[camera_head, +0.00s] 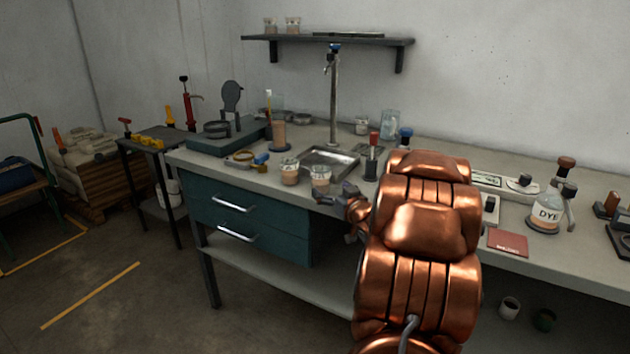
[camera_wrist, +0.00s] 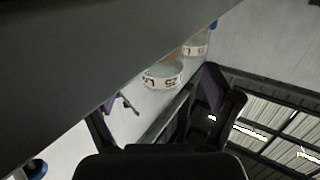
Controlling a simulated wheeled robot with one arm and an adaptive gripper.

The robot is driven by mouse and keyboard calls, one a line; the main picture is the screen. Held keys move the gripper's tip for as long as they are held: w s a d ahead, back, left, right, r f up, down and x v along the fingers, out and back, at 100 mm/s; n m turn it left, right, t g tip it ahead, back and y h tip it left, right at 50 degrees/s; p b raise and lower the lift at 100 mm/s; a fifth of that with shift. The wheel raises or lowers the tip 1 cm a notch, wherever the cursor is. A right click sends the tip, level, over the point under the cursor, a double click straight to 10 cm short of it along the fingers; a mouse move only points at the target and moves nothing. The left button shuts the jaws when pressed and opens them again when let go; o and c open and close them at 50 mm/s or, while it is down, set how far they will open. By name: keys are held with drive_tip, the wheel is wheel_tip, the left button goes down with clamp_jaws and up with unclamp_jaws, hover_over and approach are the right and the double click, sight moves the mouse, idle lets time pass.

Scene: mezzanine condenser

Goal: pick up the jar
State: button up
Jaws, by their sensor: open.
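Two small glass jars with white label bands and tan contents stand near the front edge of the workbench (camera_head: 262,181). One is the left jar (camera_head: 289,172); the other is the right jar (camera_head: 320,180), closer to my gripper. My gripper (camera_head: 336,197) is open and empty, just right of and in front of the right jar. In the wrist view, my open fingers (camera_wrist: 165,112) frame a labelled jar (camera_wrist: 163,76) beyond them, with a second jar (camera_wrist: 196,46) behind it. I cannot tell which jar the task means.
A metal sink tray (camera_head: 331,161) and tap (camera_head: 334,105) are behind the jars. A red-topped bottle (camera_head: 372,160) stands right of the tray. A DYE bottle (camera_head: 546,213) stands far right. More jars sit on the wall shelf (camera_head: 330,40).

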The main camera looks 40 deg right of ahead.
sight(325, 185)
drive_tip(key=shift+x, duration=3.15)
drive_tip(key=c, duration=1.3)
drive_tip(key=shift+f+b+v, duration=0.15)
drive_tip(key=shift+b+v, duration=0.4)
drive_tip(key=shift+v, duration=2.4)
drive_tip(key=shift+f+b+v, duration=0.2)
drive_tip(key=shift+b+v, duration=0.3)
drive_tip(key=shift+v, duration=2.45)
drive_tip(key=shift+f+b+v, duration=0.15)
drive_tip(key=shift+b+v, duration=0.4)
drive_tip(key=shift+v, duration=2.4)
